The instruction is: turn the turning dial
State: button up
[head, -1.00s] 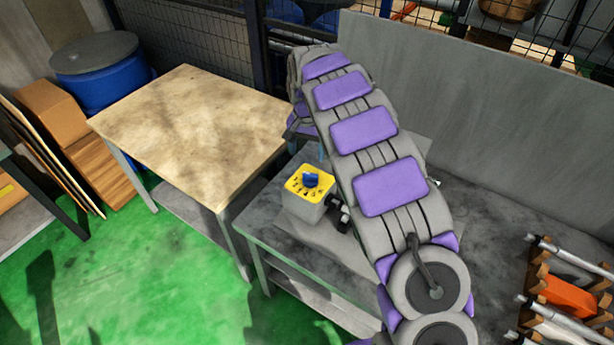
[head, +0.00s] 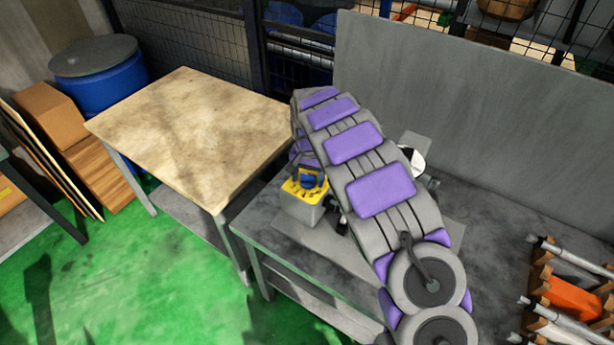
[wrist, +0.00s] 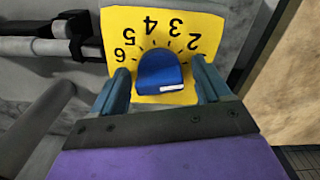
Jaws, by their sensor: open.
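The turning dial is a blue knob (wrist: 160,72) with a white mark on its edge, on a yellow plate (wrist: 195,22) with black numbers. In the head view the knob (head: 309,181) sits on top of a small grey box (head: 300,211) on the grey bench. My gripper (wrist: 161,80) is open in the wrist view, with one finger on each side of the knob. I cannot tell whether the fingers touch it. In the head view my arm comes down over the box and partly hides the plate.
A wooden-topped table (head: 190,130) stands to the left of the grey bench (head: 270,215). A tall grey panel (head: 450,110) rises behind the bench. A rack with metal rods and an orange block (head: 572,296) is at the right. Green floor (head: 150,270) is free in front.

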jog(key=shift+d, duration=0.2)
jog(key=shift+c, duration=1.2)
jog(key=shift+a, duration=0.2)
jog(key=c, duration=0.8)
jog(key=shift+o, duration=0.2)
jog(key=shift+n+p, duration=0.3)
jog(key=n+p, duration=0.2)
jog(key=shift+r+n, duration=0.1)
jog(key=shift+n, duration=0.2)
jog(key=shift+n+p, duration=0.75)
jog(key=shift+n, duration=0.55)
